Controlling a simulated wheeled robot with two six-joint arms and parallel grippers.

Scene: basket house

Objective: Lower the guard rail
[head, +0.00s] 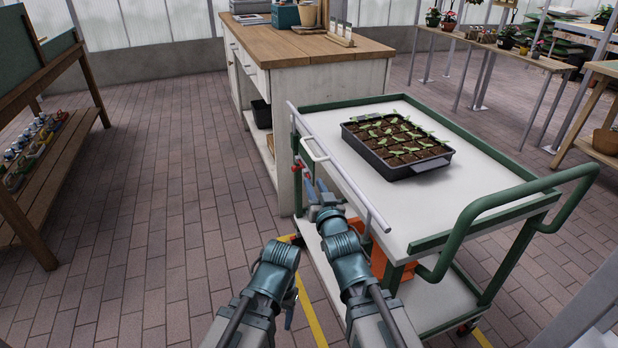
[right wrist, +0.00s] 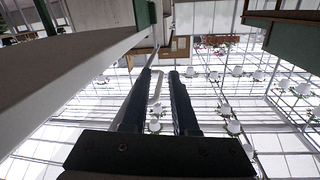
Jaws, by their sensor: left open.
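The guard rail (head: 341,172) is a pale grey bar along the near left side of the green-framed cart. It stands raised above the deck edge, with a red fitting (head: 313,152) near its far end. My right gripper (head: 316,188) is beside the cart, just left of and below the rail, with its fingers apart. In the right wrist view, its fingers (right wrist: 161,75) have a gap with a pale bent bar showing between or behind them; I cannot tell whether they touch it. My left gripper (head: 289,316) is lower, left of the cart, open and apart from the rail.
The cart deck (head: 440,215) carries a black seedling tray (head: 400,145). A green push handle (head: 520,200) is at the cart's right end. A wooden-topped cabinet (head: 300,45) stands behind. A wooden shelf (head: 60,140) is at left. The brick floor (head: 170,200) between is clear.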

